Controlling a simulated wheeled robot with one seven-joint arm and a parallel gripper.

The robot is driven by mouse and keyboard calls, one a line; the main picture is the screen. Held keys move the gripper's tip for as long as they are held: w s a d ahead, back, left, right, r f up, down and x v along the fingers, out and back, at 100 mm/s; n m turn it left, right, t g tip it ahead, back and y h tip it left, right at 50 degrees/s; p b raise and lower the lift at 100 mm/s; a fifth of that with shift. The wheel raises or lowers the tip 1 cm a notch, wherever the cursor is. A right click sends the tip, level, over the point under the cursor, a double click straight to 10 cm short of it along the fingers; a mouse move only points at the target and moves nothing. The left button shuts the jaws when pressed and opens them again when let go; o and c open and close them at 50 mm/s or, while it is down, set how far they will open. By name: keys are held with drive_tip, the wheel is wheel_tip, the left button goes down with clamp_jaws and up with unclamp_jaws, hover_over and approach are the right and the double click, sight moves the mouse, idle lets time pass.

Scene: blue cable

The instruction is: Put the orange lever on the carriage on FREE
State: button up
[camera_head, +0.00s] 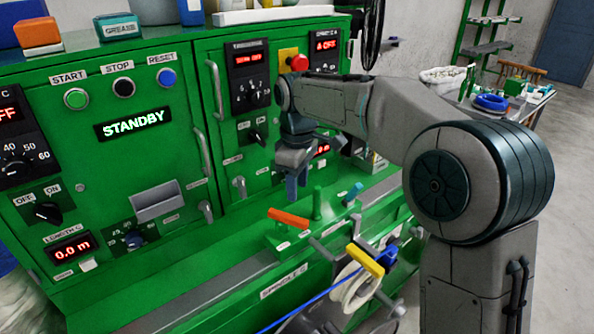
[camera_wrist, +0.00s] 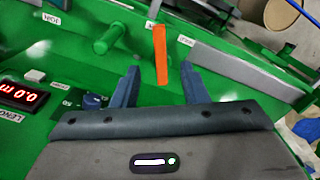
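The orange lever (camera_head: 289,218) sits on the green carriage (camera_head: 280,240) below my gripper in the head view. In the wrist view the orange lever (camera_wrist: 160,54) stands between and beyond my fingertips, apart from them.
A green upright handle (camera_head: 317,203) stands right of the lever and a blue-tipped one (camera_head: 351,192) farther right. A yellow-handled part (camera_head: 365,260) and a white spool (camera_head: 358,287) with blue cable are in front. The green cabinet (camera_head: 150,80) reading STANDBY rises behind.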

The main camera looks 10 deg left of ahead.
wheel_tip(320, 180, up, 4)
drive_tip(key=shift+r, duration=0.15)
idle(0.3)
drive_tip(key=s+d+m+t, duration=0.1)
drive_tip(key=s+d+m, duration=0.35)
drive_tip(key=d, duration=0.45)
drive_tip(key=s+d+m+t, duration=0.1)
drive_tip(key=s+d+m, duration=0.4)
drive_tip(key=d, duration=0.4)
drive_tip(key=s+d+f+m, duration=0.3)
drive_tip(key=s+d+f, duration=0.1)
drive_tip(key=s, duration=0.2)
drive_tip(key=s+d+f+m+t, duration=0.1)
drive_tip(key=s+d+f+m, duration=0.2)
drive_tip(key=s+d, duration=0.2)
drive_tip(key=shift+s+d+f+t, duration=0.15)
drive_tip(key=shift+s+f+t, duration=0.2)
drive_tip(key=shift+s, duration=0.35)
